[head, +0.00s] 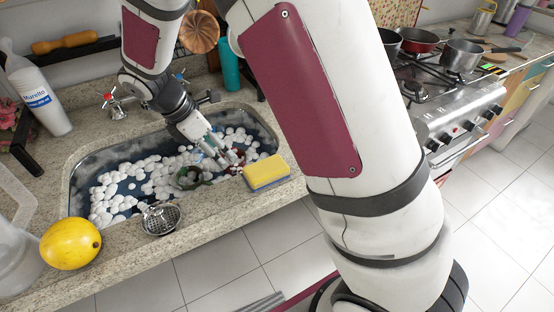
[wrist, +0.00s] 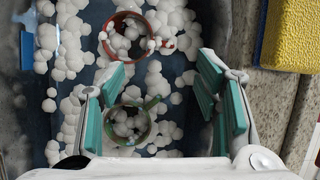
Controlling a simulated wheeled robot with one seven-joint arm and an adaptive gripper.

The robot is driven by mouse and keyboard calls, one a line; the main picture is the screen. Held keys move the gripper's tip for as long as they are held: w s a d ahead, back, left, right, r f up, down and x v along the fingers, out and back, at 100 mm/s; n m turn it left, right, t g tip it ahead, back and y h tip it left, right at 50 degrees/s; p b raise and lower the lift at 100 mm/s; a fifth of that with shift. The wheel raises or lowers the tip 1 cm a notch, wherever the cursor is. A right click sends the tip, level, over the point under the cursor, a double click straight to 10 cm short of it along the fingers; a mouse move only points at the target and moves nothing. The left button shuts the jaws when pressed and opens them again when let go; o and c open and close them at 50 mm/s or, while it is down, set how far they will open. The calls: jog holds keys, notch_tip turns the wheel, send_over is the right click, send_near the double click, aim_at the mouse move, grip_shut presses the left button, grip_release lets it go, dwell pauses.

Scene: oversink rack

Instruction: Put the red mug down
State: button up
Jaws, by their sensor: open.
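The red mug (wrist: 106,45) stands among white foam balls in the sink, at the top of the wrist view, with foam inside it. In the head view a bit of it shows beside my fingers (head: 239,156), the rest hidden by foam and gripper. A green mug (wrist: 147,131) is nearer my gripper in the wrist view, close to the left fingers; it also shows in the head view (head: 190,182). My gripper (wrist: 162,88) is open with teal pads and holds nothing. It reaches down into the sink, and the red mug lies beyond its fingertips in the wrist view.
A yellow and blue sponge (head: 265,172) lies on the sink's front right edge. A metal strainer (head: 160,218) is at the front rim, with a yellow fruit (head: 70,243) to its left. A white bottle (head: 40,103), a teal bottle (head: 230,72) and the tap (head: 115,100) stand behind.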

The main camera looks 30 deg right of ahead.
jog(key=s+d+r+m+y, duration=0.1)
jog(key=s+d+r+m, duration=0.2)
jog(key=s+r+m, duration=0.3)
jog(key=s+d+r+m+y, duration=0.1)
jog(key=s+d+r+m, duration=0.25)
jog(key=s+r, duration=0.45)
jog(key=s+r+m+t+y, duration=0.2)
jog(key=s+m, duration=0.7)
jog(key=s, duration=0.6)
jog(key=shift+s+m+t+y, duration=0.2)
jog(key=shift+m+t+y, duration=0.1)
jog(key=shift+m+y, duration=0.1)
jog(key=shift+a+r, duration=0.1)
jog(key=shift+r, duration=0.05)
notch_tip(320, 180, up, 8)
jog(key=t+p, duration=0.1)
jog(key=p, duration=0.5)
jog(key=shift+t, duration=0.3)
jog(key=shift+w, duration=0.1)
